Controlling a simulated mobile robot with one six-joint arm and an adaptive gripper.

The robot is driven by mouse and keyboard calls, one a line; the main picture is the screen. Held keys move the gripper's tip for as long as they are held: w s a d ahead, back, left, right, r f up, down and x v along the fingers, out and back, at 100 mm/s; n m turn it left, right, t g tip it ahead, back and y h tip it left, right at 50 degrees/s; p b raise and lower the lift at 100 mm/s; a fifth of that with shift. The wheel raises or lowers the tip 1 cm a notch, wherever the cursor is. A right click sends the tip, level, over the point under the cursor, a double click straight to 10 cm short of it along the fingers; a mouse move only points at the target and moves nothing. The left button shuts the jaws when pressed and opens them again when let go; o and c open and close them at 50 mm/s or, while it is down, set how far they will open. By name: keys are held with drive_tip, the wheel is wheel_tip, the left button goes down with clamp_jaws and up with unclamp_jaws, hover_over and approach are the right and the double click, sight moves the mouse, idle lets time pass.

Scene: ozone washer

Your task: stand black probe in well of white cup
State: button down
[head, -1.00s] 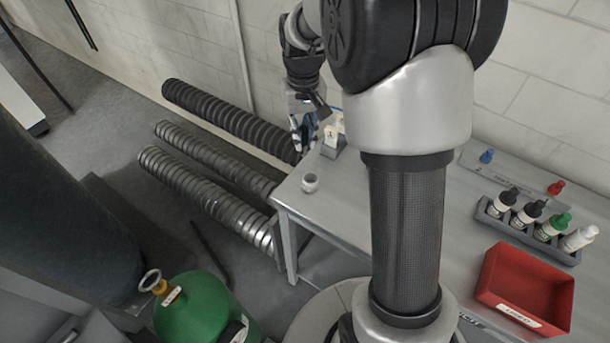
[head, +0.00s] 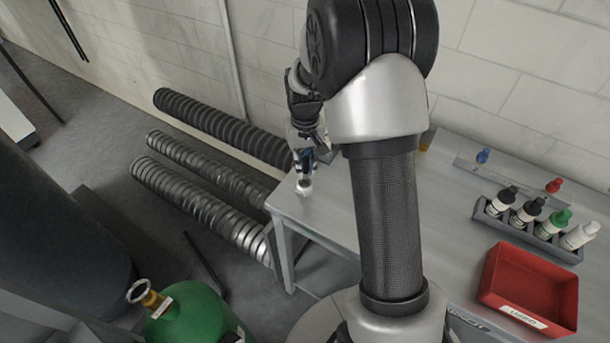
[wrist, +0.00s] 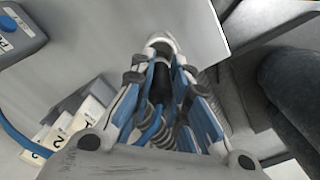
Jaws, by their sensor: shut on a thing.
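The white cup (head: 304,190) stands near the left corner of the metal table. My gripper (head: 304,170) is directly above it, and its fingers hide part of the cup. In the wrist view my gripper (wrist: 160,72) is shut on the black probe (wrist: 161,84), between blue-padded fingers. The cup's pale rim (wrist: 160,40) shows just past the fingertips. The probe's tip looks to be at or over the cup's opening; I cannot tell whether it is inside the well.
In the wrist view, a blue-grey box (wrist: 18,30) lies upper left, and a blue cable (wrist: 14,132) and numbered white blocks (wrist: 72,122) lie lower left. A red bin (head: 530,285) and a bottle rack (head: 530,226) stand at right. The table's left edge is close to the cup.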

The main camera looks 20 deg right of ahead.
drive_tip(key=shift+f+b, duration=0.45)
drive_tip(key=shift+f, duration=1.6)
drive_tip(key=shift+f, duration=0.15)
drive_tip(key=c, duration=1.6)
unclamp_jaws()
drive_tip(key=shift+o, duration=0.2)
wheel_tip(320, 180, up, 12)
drive_tip(key=p, duration=0.2)
drive_tip(key=shift+p, duration=0.35)
wheel_tip(320, 180, up, 8)
drive_tip(key=r+t, duration=0.1)
hover_over(305, 174)
drive_tip(key=s+a, duration=0.3)
drive_tip(key=s, duration=0.1)
drive_tip(key=s+a+r+n+t, duration=0.1)
drive_tip(key=s+a+r, duration=0.15)
drive_tip(key=s, duration=0.35)
drive_tip(key=s+a+r+n+t, duration=0.1)
drive_tip(key=s+a+r, duration=0.1)
drive_tip(key=s+r, duration=0.3)
drive_tip(key=s+a+f+t, duration=0.1)
drive_tip(key=s+a, duration=0.1)
drive_tip(key=s, duration=0.8)
drive_tip(key=shift+f+t, duration=0.15)
drive_tip(key=shift+t, duration=0.15)
